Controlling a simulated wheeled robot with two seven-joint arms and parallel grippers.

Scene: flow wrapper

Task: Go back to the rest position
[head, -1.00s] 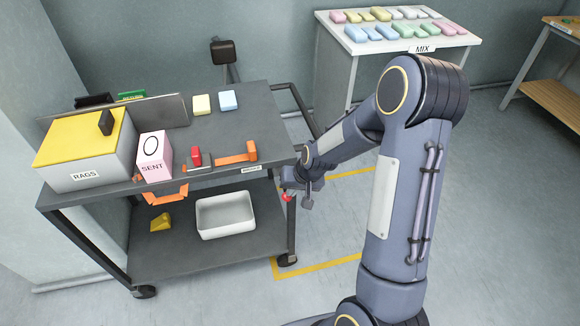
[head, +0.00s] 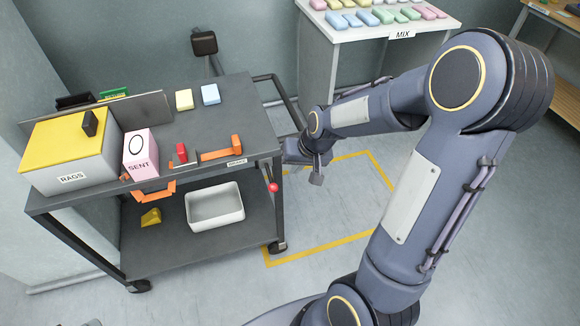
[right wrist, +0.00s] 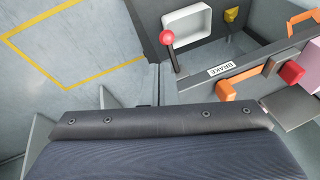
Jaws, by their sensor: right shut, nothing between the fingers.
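My right arm reaches in from the lower right of the head view and bends back toward the cart. My right gripper (head: 317,177) is shut and empty, just off the cart's right end. It is apart from the red-knobbed brake lever (head: 273,187), which hangs at the cart's front right corner. My left gripper is not in view.
The grey cart (head: 205,135) carries a yellow-lidded RAGS box (head: 70,145), a pink SENT box (head: 140,155) and small blocks. A white bin (head: 215,205) is on its lower shelf. The MIX table (head: 345,35) stands behind my arm. Yellow-marked floor (head: 330,240) is open.

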